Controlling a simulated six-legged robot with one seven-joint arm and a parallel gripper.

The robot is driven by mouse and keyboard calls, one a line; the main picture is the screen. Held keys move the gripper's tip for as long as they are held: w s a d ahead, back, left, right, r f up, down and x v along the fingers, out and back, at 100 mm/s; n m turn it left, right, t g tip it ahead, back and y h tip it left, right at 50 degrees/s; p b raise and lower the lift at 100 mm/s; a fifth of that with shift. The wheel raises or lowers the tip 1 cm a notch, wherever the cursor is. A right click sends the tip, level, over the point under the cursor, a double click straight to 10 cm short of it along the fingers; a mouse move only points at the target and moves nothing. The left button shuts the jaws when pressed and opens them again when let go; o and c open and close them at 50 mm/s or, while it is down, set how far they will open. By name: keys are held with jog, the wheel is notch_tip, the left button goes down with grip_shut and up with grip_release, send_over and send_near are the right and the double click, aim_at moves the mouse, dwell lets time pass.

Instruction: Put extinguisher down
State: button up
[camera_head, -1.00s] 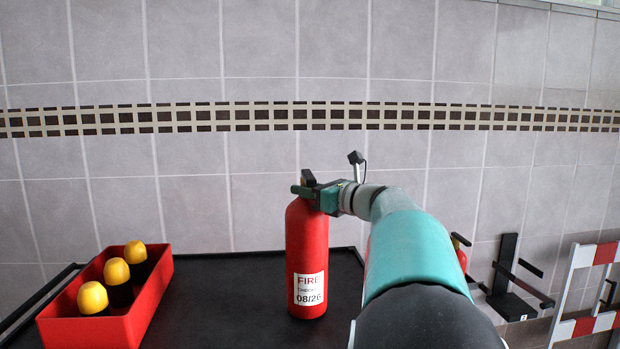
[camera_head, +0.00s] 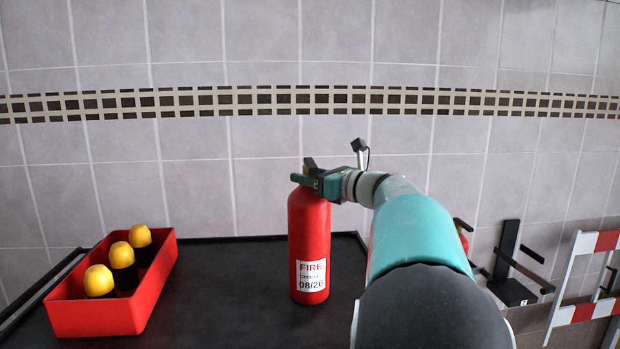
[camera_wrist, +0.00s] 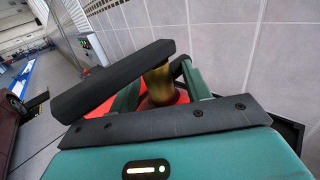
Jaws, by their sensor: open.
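The red fire extinguisher (camera_head: 309,235) stands upright on the black table top (camera_head: 225,290) in the head view, its white label facing me. My gripper (camera_head: 308,178) is at its top, around the neck below the black handle. In the wrist view, the extinguisher's brass neck (camera_wrist: 158,84) sits between the green fingers of my gripper (camera_wrist: 160,92), with the black handle (camera_wrist: 115,80) across them. The jaws are open, with the neck still between them. The red shoulder of the extinguisher is mostly hidden in the wrist view.
A red bin (camera_head: 110,305) with yellow-capped items stands on the table to the left. A tiled wall is close behind the table. At the right are a black wall bracket (camera_head: 508,270), another red object partly hidden by my arm, and a red-and-white barrier (camera_head: 585,280).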

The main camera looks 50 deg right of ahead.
jog(key=s+d, duration=0.1)
jog(key=s, duration=1.1)
